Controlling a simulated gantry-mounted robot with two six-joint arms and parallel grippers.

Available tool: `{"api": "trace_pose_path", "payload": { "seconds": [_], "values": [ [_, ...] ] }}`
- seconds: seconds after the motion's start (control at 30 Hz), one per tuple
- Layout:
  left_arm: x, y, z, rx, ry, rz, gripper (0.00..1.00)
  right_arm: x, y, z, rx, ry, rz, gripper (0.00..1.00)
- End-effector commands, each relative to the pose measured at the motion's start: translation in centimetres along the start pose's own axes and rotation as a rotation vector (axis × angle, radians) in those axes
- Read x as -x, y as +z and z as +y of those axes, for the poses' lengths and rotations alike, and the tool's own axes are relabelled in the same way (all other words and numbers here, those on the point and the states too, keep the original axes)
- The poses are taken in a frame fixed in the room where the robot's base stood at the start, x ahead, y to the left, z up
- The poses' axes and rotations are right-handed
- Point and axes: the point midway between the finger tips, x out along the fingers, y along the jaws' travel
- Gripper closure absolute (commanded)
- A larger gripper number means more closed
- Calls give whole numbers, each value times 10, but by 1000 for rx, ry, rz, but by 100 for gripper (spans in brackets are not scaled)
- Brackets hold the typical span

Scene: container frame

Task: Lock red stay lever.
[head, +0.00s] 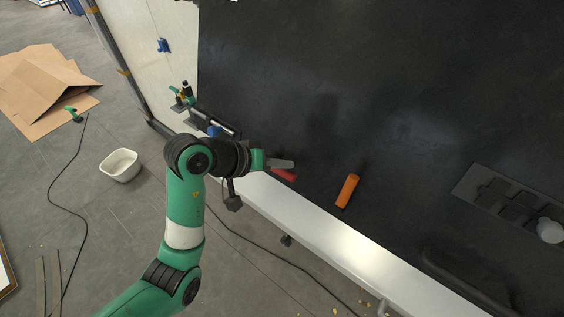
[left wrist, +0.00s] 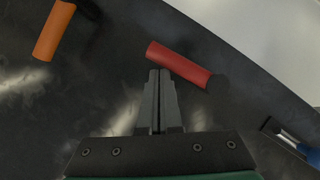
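The red stay lever (head: 287,176) is a short red handle on the black panel, near its lower left edge. In the left wrist view the red lever (left wrist: 180,65) lies aslant just beyond my fingertips. My left gripper (head: 291,164) is right over the lever in the head view and hides part of it. In the left wrist view my left gripper (left wrist: 160,74) has its two fingers together with nothing between them. The tips overlap the lever's near edge in the picture; I cannot tell if they touch it. My right gripper is not in view.
An orange handle (head: 348,190) stands on the black panel (head: 380,90) to the right of the red one. A pale ledge (head: 310,235) runs below the panel. A blue-and-black part (left wrist: 290,138) shows at the wrist view's right. A white bin (head: 121,165) stands on the floor.

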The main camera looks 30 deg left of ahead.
Motion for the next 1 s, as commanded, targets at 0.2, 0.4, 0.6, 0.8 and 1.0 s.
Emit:
{"api": "trace_pose_path", "payload": {
  "seconds": [0.2, 0.4, 0.6, 0.8, 1.0],
  "values": [
    [-1, 1, -1, 0, 0, -1, 100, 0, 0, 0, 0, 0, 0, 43],
    [0, 1, -1, 0, 0, -1, 100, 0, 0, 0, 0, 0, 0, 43],
    [2, -4, 3, 0, 0, 0, 100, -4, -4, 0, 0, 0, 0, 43],
    [18, -34, 24, 3, -2, 3, 100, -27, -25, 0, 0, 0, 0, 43],
    [66, -26, 31, -2, -1, 12, 100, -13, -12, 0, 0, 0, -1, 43]
  ]
}}
